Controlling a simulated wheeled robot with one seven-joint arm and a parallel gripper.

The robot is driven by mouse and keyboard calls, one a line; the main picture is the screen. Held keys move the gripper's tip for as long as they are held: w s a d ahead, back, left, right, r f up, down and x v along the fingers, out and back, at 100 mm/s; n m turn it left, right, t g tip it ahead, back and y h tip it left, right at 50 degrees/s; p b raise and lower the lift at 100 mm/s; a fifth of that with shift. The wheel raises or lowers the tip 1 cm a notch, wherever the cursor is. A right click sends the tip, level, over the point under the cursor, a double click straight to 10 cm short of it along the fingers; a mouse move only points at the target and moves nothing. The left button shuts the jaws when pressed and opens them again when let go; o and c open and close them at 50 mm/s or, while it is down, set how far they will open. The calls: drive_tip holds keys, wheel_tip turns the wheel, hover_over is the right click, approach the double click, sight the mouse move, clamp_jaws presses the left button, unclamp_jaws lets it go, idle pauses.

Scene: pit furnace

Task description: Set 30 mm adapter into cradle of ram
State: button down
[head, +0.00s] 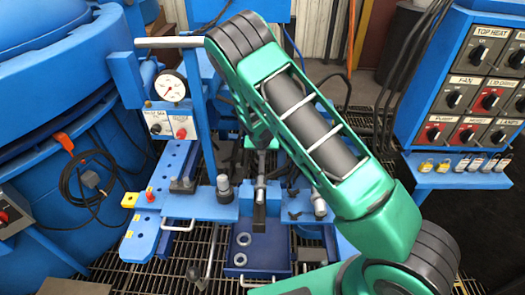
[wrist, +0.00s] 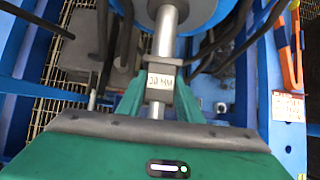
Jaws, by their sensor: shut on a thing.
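The 30 mm adapter (wrist: 161,82) is a dark grey block with a white "30 MM" label, in the middle of the wrist view. My gripper (wrist: 157,97) is shut on it, with a green finger at each side. A bright metal rod (wrist: 165,35) stands in line with the adapter and runs up to a blue round part (wrist: 190,10), likely the ram. I cannot tell whether the rod and adapter touch or whether the adapter sits in the cradle. In the head view my arm hides much of the ram area, and I cannot make out my fingers there.
In the head view, a blue shelf (head: 180,206) holds a grey stepped piece (head: 223,186). A blue tray (head: 236,266) with metal rings lies below. A pressure gauge (head: 171,86) stands left, a switch panel (head: 475,85) right. Dark hoses (wrist: 262,35) hang beside the rod in the wrist view.

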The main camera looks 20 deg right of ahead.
drive_tip(key=c, duration=1.2)
unclamp_jaws()
drive_tip(key=shift+f, duration=0.15)
drive_tip(key=shift+s+d, duration=0.1)
drive_tip(key=shift+s, duration=0.05)
drive_tip(key=shift+s+f, duration=0.1)
drive_tip(key=shift+f, duration=0.05)
drive_tip(key=v, duration=1.1)
drive_tip(key=shift+w, duration=0.35)
drive_tip(key=shift+a, duration=0.2)
